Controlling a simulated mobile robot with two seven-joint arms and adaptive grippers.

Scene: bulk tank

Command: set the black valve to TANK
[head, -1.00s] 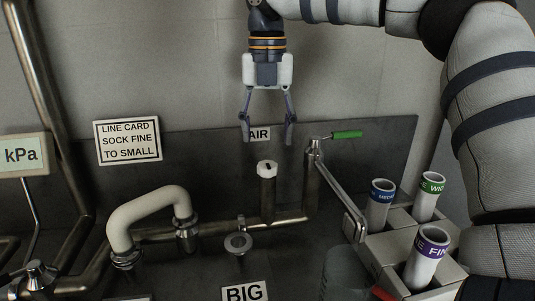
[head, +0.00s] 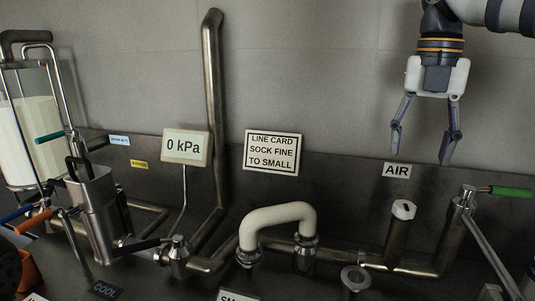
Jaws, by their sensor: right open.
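A valve with a black lever (head: 140,247) sits low on the steel pipework at the left of centre. Its lever points left from a steel valve body (head: 175,254). No TANK label can be read in this view. More black handles show at the far left, one at the top of a steel vessel (head: 93,205). My right gripper (head: 421,155) is open and empty, pointing down at the right, above the AIR sign (head: 397,170). It is far to the right of the black lever and touches nothing. My left gripper is not in view.
A white hose bend (head: 277,214) rises from the pipework between the black lever and my right gripper. A 0 kPa display (head: 186,147) and a tall steel pipe (head: 213,110) stand behind. A green-handled valve (head: 511,191) is at the right; blue, teal and orange handles crowd the left.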

